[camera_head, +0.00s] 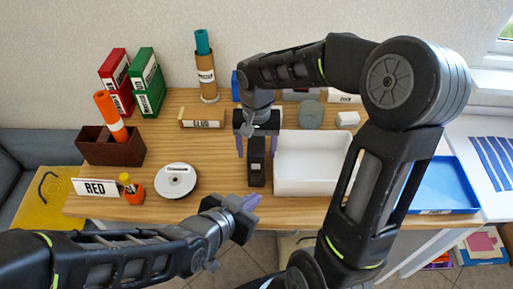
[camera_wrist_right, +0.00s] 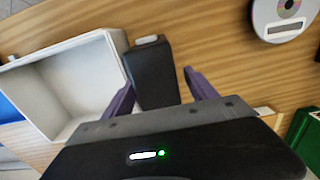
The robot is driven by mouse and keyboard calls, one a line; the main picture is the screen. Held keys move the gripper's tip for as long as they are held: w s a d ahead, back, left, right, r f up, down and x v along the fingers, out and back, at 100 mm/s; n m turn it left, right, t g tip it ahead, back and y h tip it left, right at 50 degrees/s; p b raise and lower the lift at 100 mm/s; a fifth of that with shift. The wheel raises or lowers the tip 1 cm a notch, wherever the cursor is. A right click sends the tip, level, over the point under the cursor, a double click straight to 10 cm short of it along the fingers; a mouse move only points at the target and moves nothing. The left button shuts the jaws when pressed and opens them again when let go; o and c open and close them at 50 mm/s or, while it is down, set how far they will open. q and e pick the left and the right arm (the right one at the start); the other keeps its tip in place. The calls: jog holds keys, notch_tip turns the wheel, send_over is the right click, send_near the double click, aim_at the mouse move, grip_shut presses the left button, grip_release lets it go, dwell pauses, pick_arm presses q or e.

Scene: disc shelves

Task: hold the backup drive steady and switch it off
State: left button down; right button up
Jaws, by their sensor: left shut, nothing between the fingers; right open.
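The backup drive appears to be the black upright box (camera_head: 257,174) on the wooden table, just left of the white tray; it also shows in the right wrist view (camera_wrist_right: 152,75) with a small grey piece at its far end. My right gripper (camera_head: 257,154) is open, with one purple finger on each side of the box. In the right wrist view the right gripper (camera_wrist_right: 158,78) shows gaps between the fingers and the box. My left gripper (camera_head: 247,203) is shut and empty near the table's front edge, in front of the box. No power switch can be made out.
The white tray (camera_head: 310,190) stands close right of the box. Bare table lies between disc and box.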

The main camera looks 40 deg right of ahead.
notch_tip(320, 180, up, 12)
jog(key=shift+r, duration=0.1)
dwell(0.6)
dwell(0.5)
